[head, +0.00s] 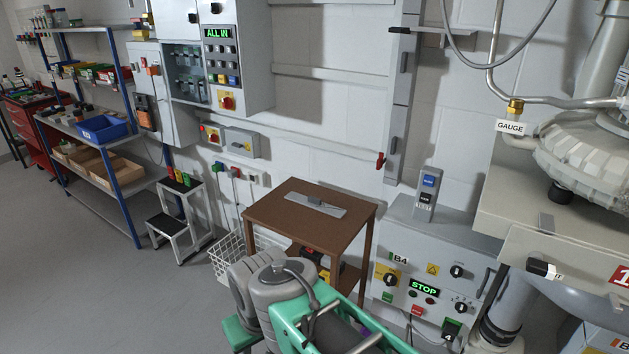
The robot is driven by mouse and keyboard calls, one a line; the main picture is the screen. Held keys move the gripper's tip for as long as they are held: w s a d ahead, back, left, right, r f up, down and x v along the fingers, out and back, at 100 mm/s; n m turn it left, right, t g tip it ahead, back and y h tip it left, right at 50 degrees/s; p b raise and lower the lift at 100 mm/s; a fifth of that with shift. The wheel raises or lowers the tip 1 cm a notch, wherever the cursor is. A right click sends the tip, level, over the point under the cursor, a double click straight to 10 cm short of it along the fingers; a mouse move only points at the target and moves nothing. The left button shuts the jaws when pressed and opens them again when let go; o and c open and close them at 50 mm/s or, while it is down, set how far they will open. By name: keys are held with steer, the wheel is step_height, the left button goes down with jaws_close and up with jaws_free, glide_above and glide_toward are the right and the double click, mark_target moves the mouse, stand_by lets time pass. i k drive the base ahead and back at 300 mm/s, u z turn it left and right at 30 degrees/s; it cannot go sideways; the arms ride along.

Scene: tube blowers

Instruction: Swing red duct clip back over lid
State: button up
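A small red clip (380,160) sticks out at the left edge of a narrow grey vertical duct on the wall. It hangs off to the side and does not lie across the duct's face. Grey and green parts, seemingly of my own arm, fill the bottom middle. My gripper's fingers cannot be made out.
A brown wooden table (278,216) with a grey plate stands before the wall, left of the duct. A grey control cabinet (455,258) reading STOP stands below the duct. A large blower (590,150) is at right. Open floor lies at left.

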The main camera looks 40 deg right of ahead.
mark_target(379, 162)
steer(key=u, duration=0.5)
steer(key=i, duration=1.35)
steer(key=z, duration=1.25)
steer(key=i, duration=0.85)
steer(key=z, duration=0.95)
